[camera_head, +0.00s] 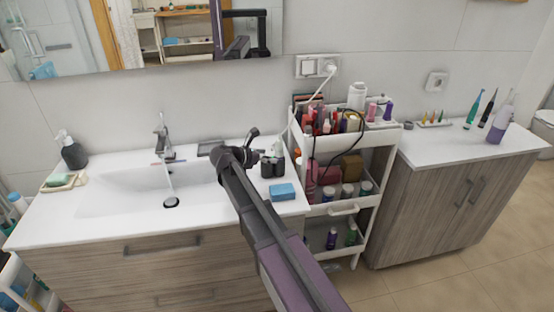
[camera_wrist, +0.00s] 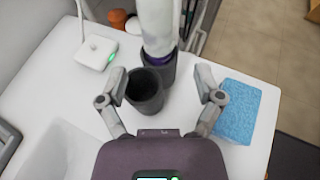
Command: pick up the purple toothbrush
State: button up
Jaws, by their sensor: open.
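The nearer cup (camera_wrist: 145,92) looks empty. The farther cup (camera_wrist: 160,72) holds a white tube-like object (camera_wrist: 157,25) with a purple band low down.
A blue sponge (camera_head: 283,192) lies right of the cups. A white device with a green light (camera_wrist: 97,52) is at their left in the wrist view. A crowded white cart (camera_head: 352,208) stands between the sink counter and the right cabinet. The faucet (camera_head: 162,138) rises behind the basin.

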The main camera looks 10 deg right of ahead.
aim_at(276, 155)
jog(key=shift+b+x, duration=0.8)
jog(key=shift+x, duration=1.75)
jog(key=shift+w+r, duration=0.1)
grip_shut()
